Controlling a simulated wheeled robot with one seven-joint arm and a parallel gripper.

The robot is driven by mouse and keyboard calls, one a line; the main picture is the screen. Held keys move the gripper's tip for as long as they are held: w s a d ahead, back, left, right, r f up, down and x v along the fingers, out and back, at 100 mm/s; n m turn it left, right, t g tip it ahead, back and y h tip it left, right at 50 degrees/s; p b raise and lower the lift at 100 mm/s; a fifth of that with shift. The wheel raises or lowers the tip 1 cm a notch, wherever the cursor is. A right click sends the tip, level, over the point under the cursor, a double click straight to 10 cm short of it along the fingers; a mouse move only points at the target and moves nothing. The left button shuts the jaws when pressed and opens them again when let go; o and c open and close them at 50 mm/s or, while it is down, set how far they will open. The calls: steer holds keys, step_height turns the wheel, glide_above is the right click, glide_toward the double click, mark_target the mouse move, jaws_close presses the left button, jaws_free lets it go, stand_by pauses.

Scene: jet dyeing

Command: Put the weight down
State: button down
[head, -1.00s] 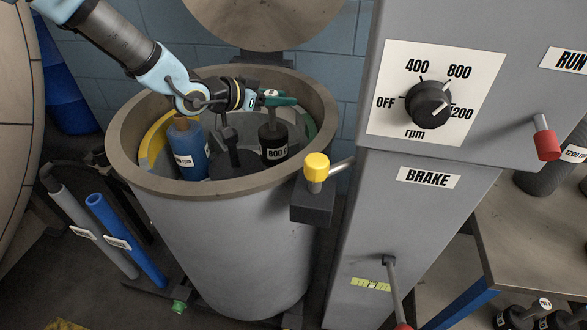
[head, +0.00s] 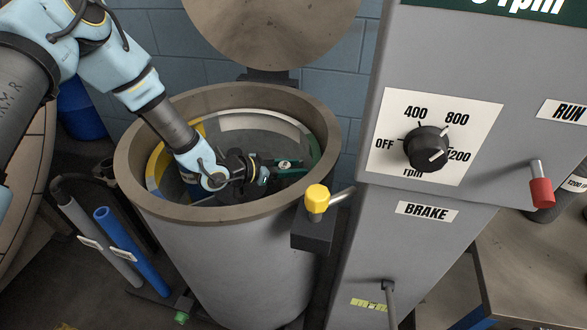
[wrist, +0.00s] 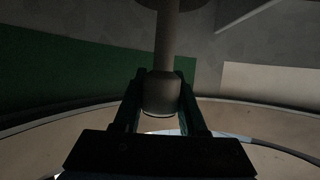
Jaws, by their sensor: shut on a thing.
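My gripper (head: 282,167) is low inside the grey drum (head: 225,265), below its brown rim, near the right inner wall. It is shut on the weight's knob, whose light top (head: 286,164) shows between the fingers. In the wrist view the knob (wrist: 161,92) sits between both fingers of my gripper (wrist: 161,112), with a stem (wrist: 168,40) beyond it. The weight's dark body and label are hidden in the head view, so I cannot tell if it touches the drum floor.
The drum's inner wall carries green, white, yellow and blue bands. A yellow-capped lever (head: 317,199) sits by the rim at right. The grey control panel (head: 480,70) has an rpm dial (head: 428,149) and a red-handled lever (head: 541,190). Grey and blue tubes (head: 130,245) stand at left.

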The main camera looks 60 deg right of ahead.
steer(key=shift+f, duration=0.4)
steer(key=shift+c, duration=2.3)
jaws_free()
steer(key=shift+f, duration=0.1)
steer(key=b+v, duration=0.1)
steer(key=v, duration=0.6)
steer(key=shift+a+b, duration=0.25)
steer(key=shift+b, duration=0.1)
steer(key=shift+w, duration=0.15)
